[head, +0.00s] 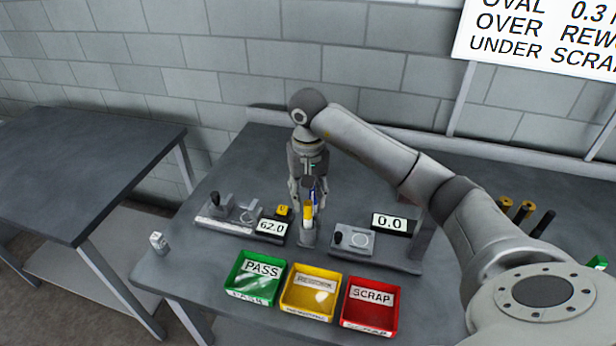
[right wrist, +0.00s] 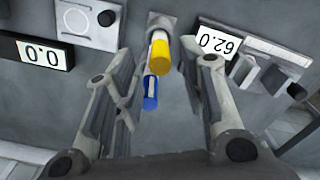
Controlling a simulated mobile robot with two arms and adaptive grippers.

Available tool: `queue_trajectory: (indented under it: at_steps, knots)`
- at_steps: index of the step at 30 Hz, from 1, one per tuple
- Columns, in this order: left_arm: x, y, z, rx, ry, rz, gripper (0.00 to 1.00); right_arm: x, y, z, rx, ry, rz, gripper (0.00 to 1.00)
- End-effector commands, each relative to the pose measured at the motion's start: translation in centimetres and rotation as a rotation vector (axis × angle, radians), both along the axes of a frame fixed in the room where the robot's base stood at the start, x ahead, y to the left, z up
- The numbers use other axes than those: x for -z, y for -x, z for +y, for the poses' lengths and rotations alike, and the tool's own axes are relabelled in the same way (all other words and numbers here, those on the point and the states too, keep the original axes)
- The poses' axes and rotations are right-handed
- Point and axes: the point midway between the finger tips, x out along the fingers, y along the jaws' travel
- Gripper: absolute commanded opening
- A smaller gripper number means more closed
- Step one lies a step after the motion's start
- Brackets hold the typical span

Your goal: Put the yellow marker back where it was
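The yellow marker (head: 308,214) stands in a small grey holder (head: 309,238) between the two gauge stations. In the right wrist view the yellow marker (right wrist: 160,52) shows beside a blue marker (right wrist: 151,92). Both appear to stand in the same holder (right wrist: 161,21). My right gripper (head: 308,200) is above the holder, pointing down. In the right wrist view its fingers (right wrist: 163,95) are spread wide, one on each side of the markers, with gaps showing. It holds nothing. My left gripper is out of view.
A gauge display reading 62.0 (head: 271,227) is left of the holder, and one reading 0.0 (head: 391,223) is right. Green PASS (head: 240,297), yellow (head: 293,312) and red SCRAP (head: 353,322) bins line the front. A second table (head: 70,160) stands left.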

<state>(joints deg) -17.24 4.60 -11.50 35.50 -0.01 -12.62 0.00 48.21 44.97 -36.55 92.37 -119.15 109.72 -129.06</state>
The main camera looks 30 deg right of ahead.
Motion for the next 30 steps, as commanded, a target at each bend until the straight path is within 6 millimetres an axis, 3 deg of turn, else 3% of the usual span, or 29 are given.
queue_trajectory:
  at_steps: [5, 12, 18, 30]
  knots:
    - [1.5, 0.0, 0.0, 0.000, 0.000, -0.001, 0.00, -3.0, -0.1, 0.0, -0.001, 0.002, -0.006, 0.38]
    - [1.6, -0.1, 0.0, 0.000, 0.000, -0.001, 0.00, -6.4, 0.0, 0.0, -0.001, 0.002, -0.002, 0.38]
    - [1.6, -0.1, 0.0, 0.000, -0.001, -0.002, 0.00, -7.6, 0.0, 0.0, -0.001, 0.002, -0.001, 0.38]
    - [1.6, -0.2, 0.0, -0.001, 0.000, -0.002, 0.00, -7.8, 0.0, 0.0, -0.001, 0.000, 0.001, 0.38]
